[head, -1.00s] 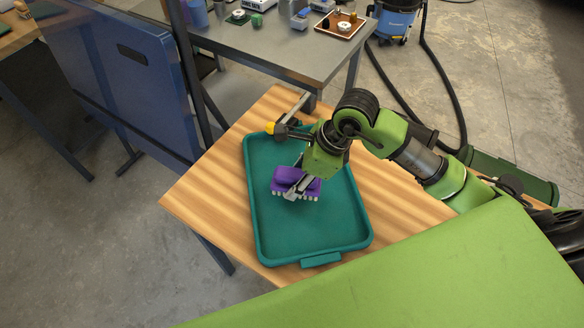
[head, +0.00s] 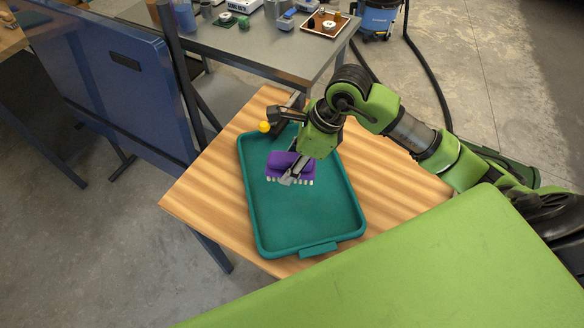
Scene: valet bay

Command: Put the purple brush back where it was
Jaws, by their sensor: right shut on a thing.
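The purple brush (head: 280,160) has pale bristles along its lower edge. It is in my right gripper (head: 292,176), over the upper half of the teal tray (head: 300,215). My right gripper is shut on the brush, and its fingers hide part of it. I cannot tell whether the bristles touch the tray floor. The tray lies on a striped wooden table (head: 205,195), and the rest of its floor is bare. My left gripper is not in view.
A grey metal table (head: 270,55) with several small items and a brown tray (head: 322,22) stands behind. A blue panel (head: 110,80) stands at the left. A blue vacuum (head: 377,18) with a black hose is at the back. A yellow knob (head: 264,127) sits by the tray's far edge.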

